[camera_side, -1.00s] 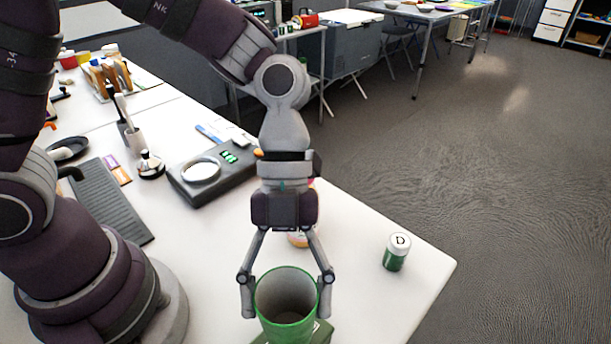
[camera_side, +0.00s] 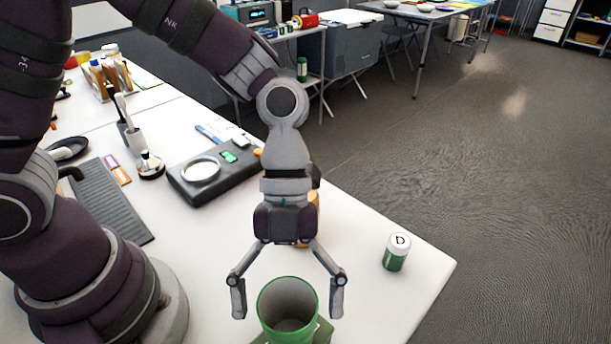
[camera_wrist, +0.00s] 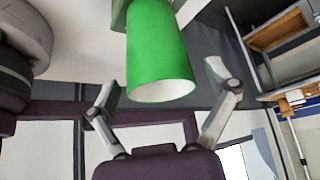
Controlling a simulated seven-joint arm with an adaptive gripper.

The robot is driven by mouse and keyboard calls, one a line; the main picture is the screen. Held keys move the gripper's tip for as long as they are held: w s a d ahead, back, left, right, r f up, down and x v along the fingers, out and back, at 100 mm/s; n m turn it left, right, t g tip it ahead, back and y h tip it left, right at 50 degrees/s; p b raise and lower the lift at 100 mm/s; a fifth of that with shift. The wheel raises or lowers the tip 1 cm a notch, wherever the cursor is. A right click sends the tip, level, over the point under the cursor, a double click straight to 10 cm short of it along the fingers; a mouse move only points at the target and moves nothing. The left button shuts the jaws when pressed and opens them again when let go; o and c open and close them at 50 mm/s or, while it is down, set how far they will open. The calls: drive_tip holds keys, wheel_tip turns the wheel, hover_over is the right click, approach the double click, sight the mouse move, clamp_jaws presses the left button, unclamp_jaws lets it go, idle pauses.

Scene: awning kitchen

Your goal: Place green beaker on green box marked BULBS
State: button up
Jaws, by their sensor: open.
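The green beaker (camera_side: 287,309) stands upright on a green box (camera_side: 323,333) near the bottom of the side view, with its open mouth up. The box is mostly hidden by the beaker and cut by the frame edge, and no marking on it can be read. My gripper (camera_side: 288,302) is open, its fingers on either side of the beaker with gaps. In the wrist view the beaker (camera_wrist: 160,55) fills the upper middle, between and beyond the spread fingers (camera_wrist: 160,82), and a bit of the box (camera_wrist: 119,14) shows at the top.
A green jar with a white lid marked D (camera_side: 397,252) stands to the right on the white table (camera_side: 370,295). An orange item (camera_side: 314,215) is partly hidden behind my gripper. A dark scale (camera_side: 212,173) and a grey ridged tray (camera_side: 112,203) lie to the left.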

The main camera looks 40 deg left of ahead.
drive_tip(key=v, duration=1.2)
drive_tip(key=s+a+n+t+y, duration=0.1)
drive_tip(key=a+n+t, duration=0.4)
drive_tip(key=n, duration=0.8)
drive_tip(key=s+a+n+t+y, duration=0.1)
drive_tip(key=a+n+t+y, duration=0.2)
drive_tip(key=n, duration=1.1)
drive_tip(key=a+t, duration=0.2)
drive_tip(key=a, duration=0.3)
drive_tip(key=shift+a+y, duration=0.25)
drive_tip(key=shift+y, duration=0.05)
